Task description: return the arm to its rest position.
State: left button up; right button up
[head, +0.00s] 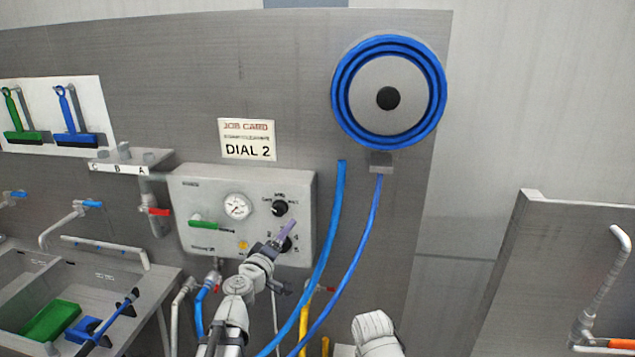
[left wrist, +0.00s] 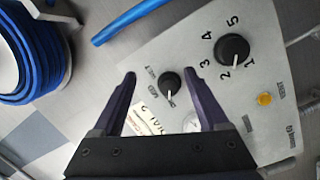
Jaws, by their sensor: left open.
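My left gripper (head: 286,232) is in front of the grey control panel (head: 190,185) and partly covers its lower dial (head: 283,243). In the left wrist view the left gripper (left wrist: 162,82) is open, with nothing between its dark fingers. The numbered dial (left wrist: 232,48) is beyond the right finger, its white mark pointing near 2. A smaller black knob (left wrist: 169,83) appears between the fingertips; how far off it is, I cannot tell. That upper knob also shows in the head view (head: 280,208). My right gripper is not in view.
A gauge (head: 237,206) and a green lever (head: 203,222) are on the panel. Blue hoses (head: 328,240) hang just right of the left arm, below a blue hose reel (head: 388,92). A sink (head: 60,290) is at the left. A card (head: 247,140) reads DIAL 2.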

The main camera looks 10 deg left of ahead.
pick_arm(q)
jog(key=s+d+f+m+g+h, duration=0.3)
jog(key=s+d+f+m+g, duration=0.6)
jog(key=f, duration=0.4)
jog(key=s+a+f+m+g+y, duration=0.1)
jog(key=s+a+f+g+y, duration=0.25)
jog(key=s+f, duration=0.2)
jog(key=s+a+f+g+y, duration=0.3)
jog(key=s+f+g+y, duration=0.1)
jog(key=s, duration=0.3)
jog(key=s+d+f+m+g+b, duration=0.1)
jog(key=s+d+f+m+b, duration=0.3)
jog(key=d+f+b, duration=0.4)
jog(key=shift+s+d+f+y+b, duration=0.3)
jog(key=shift+s+d+b, duration=0.5)
jog(key=shift+d, duration=0.45)
